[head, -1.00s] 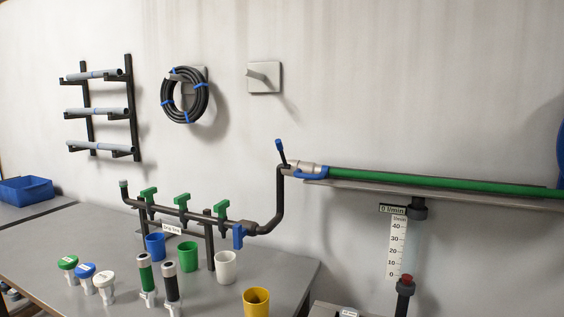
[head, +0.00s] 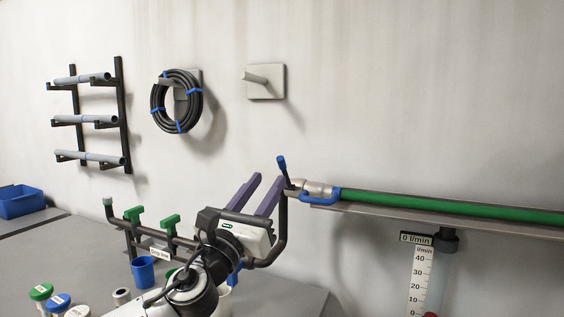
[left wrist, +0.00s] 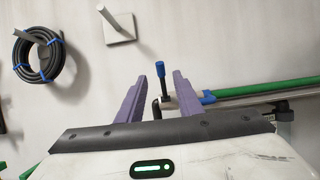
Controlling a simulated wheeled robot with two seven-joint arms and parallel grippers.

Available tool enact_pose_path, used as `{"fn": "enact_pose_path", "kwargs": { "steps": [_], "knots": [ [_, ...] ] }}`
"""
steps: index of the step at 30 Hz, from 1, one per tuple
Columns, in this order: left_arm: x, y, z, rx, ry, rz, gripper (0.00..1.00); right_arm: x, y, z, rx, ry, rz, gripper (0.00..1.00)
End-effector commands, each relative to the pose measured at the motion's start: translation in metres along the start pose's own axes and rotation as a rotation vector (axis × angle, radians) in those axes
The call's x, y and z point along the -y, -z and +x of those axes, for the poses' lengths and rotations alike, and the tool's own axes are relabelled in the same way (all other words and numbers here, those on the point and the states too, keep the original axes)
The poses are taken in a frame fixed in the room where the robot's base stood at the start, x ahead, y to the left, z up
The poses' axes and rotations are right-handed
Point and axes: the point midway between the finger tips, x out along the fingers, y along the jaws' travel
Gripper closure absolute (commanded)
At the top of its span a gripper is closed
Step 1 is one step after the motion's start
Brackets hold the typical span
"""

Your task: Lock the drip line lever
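A short upright lever with a blue tip (head: 282,163) stands on the metal coupling (head: 312,186) where the dark pipe meets the green hose (head: 450,210). My left gripper (head: 271,178) has two purple fingers, open and empty, pointing up towards the coupling. In the left wrist view the upright lever (left wrist: 161,74) shows between the fingertips (left wrist: 160,78), beyond them; I cannot tell the exact gap. My left arm hides part of the manifold. My right gripper is not in view.
The manifold (head: 120,222) with green valves (head: 134,213) and a drip line label (head: 160,253) stands on the grey table. A blue cup (head: 143,272) is near it. A wall hook (head: 265,80) and coiled hose (head: 177,102) hang above. A flow gauge (head: 424,280) is at right.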

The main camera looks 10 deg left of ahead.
Motion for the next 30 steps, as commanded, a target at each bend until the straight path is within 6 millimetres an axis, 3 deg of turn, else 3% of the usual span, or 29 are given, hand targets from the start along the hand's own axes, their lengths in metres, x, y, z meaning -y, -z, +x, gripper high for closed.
{"fn": "enact_pose_path", "kwargs": {
  "steps": [9, 15, 29, 30],
  "knots": [
    [0.000, -0.001, 0.057, 0.001, -0.003, -0.006, 0.67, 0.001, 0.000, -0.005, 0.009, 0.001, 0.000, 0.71],
    [0.000, -0.001, 0.080, 0.001, -0.001, -0.007, 0.67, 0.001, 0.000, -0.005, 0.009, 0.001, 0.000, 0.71],
    [0.000, 0.000, 0.089, -0.001, -0.001, -0.009, 0.67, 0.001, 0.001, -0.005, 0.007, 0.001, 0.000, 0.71],
    [0.000, 0.000, 0.089, -0.001, -0.001, -0.009, 0.72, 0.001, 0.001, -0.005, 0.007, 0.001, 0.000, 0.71]
  ]
}}
